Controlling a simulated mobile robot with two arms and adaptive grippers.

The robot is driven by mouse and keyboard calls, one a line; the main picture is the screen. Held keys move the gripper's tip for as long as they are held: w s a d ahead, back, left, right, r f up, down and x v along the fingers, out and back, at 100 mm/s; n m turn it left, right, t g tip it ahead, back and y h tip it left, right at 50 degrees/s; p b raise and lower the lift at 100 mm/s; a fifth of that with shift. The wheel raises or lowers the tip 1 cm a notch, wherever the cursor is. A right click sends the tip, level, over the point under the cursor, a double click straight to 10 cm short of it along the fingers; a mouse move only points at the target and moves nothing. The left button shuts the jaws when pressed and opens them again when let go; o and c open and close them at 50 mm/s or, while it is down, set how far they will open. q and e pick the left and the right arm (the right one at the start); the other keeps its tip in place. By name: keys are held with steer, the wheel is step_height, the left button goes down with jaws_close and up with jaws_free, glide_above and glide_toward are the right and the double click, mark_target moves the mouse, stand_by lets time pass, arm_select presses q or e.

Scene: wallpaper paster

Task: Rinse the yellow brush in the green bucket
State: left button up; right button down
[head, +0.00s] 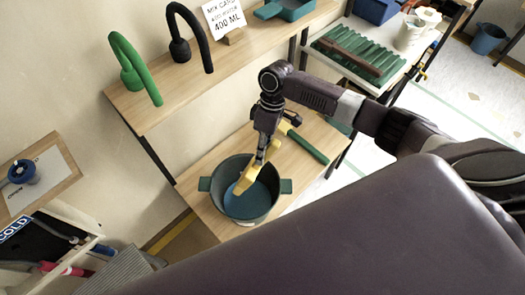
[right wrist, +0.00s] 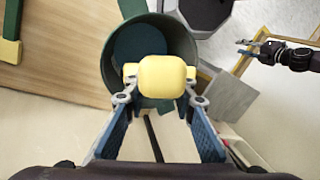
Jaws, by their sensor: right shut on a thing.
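The green bucket (head: 217,180) with two side handles stands on the low wooden shelf, with a blue round surface inside that looks like water. My right gripper (head: 264,158) is shut on the yellow brush (head: 246,181) and holds it tilted, its lower part inside the bucket's opening. Whether the brush touches the blue surface I cannot tell. In the right wrist view, the yellow brush (right wrist: 162,78) sits between the fingertips, over the rim of the bucket (right wrist: 185,45). My left gripper (right wrist: 247,47) shows small in the right wrist view, apparently open and empty.
A green-handled tool with yellow parts (head: 305,145) lies on the low shelf behind the bucket. A green and a black hooked stand (head: 190,40) are on the upper shelf (head: 165,110). A side table (head: 395,60) holds a green ridged tray.

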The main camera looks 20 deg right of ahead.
step_height(320, 180, down, 16)
steer(key=b, duration=0.9)
steer(key=shift+f+b, duration=0.25)
steer(key=shift+b, duration=0.15)
steer(key=shift+f, duration=1.5)
